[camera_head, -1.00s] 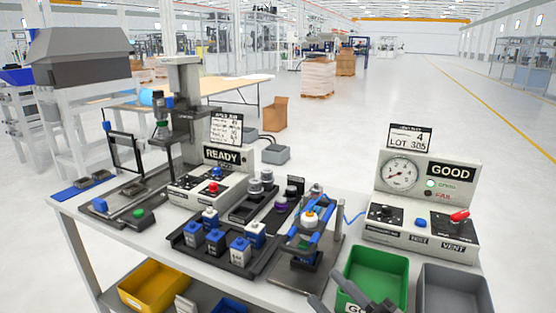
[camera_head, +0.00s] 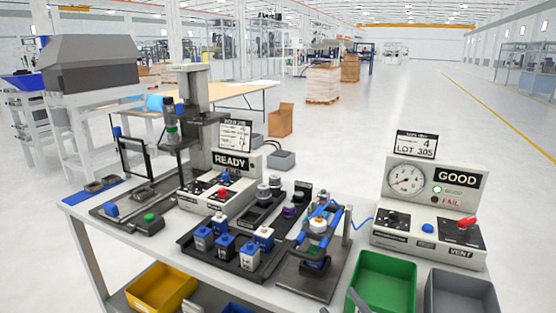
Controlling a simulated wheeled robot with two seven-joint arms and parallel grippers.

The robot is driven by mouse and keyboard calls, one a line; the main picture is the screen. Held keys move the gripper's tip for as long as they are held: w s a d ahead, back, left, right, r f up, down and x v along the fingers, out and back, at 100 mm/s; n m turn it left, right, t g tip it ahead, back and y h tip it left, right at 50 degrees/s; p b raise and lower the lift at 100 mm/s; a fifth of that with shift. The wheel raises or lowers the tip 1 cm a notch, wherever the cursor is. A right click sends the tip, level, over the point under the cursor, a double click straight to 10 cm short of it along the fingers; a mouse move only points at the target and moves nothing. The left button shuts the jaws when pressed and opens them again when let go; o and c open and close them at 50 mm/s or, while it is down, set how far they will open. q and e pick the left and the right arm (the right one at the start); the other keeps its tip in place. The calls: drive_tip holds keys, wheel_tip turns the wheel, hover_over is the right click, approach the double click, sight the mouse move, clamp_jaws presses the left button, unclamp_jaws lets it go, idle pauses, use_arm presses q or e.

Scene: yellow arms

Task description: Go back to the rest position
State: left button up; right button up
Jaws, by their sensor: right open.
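My right gripper (camera_head: 358,300) shows only as a dark grey fingertip at the bottom edge, in front of the green bin (camera_head: 384,258). It is open, and I see nothing between its fingers; most of it is outside the picture. My left gripper is not in view. The blue clamp fixture (camera_head: 322,250) stands on the table left of the green bin, with a white and orange part at its top. The right gripper is apart from the fixture.
A black tray (camera_head: 190,243) holds several blue-topped units. The READY box (camera_head: 230,162) and press (camera_head: 195,110) stand behind left. The GOOD tester (camera_head: 455,200) is on the right, its green lamp lit. A grey bin (camera_head: 460,277) and yellow bin (camera_head: 160,285) sit at the front.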

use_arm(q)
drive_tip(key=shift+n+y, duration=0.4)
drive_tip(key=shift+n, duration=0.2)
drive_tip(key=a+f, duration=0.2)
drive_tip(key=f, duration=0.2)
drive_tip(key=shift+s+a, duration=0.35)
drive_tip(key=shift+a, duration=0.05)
use_arm(e)
drive_tip(key=s+d+f+m+g+h, duration=0.2)
drive_tip(key=s+f+m+g, duration=0.2)
drive_tip(key=s+f, duration=0.3)
drive_tip(key=s+d+f+m+g+h, duration=0.2)
drive_tip(key=s+f, duration=0.5)
drive_tip(key=f, duration=0.9)
drive_tip(key=m+g+h, duration=0.1)
drive_tip(key=m+g, duration=0.1)
drive_tip(key=m, duration=0.1)
drive_tip(key=shift+s+d+g, duration=0.25)
drive_tip(key=shift+g, duration=0.05)
drive_tip(key=shift+c, duration=0.5)
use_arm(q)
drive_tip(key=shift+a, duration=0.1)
use_arm(e)
drive_tip(key=shift+a, duration=0.1)
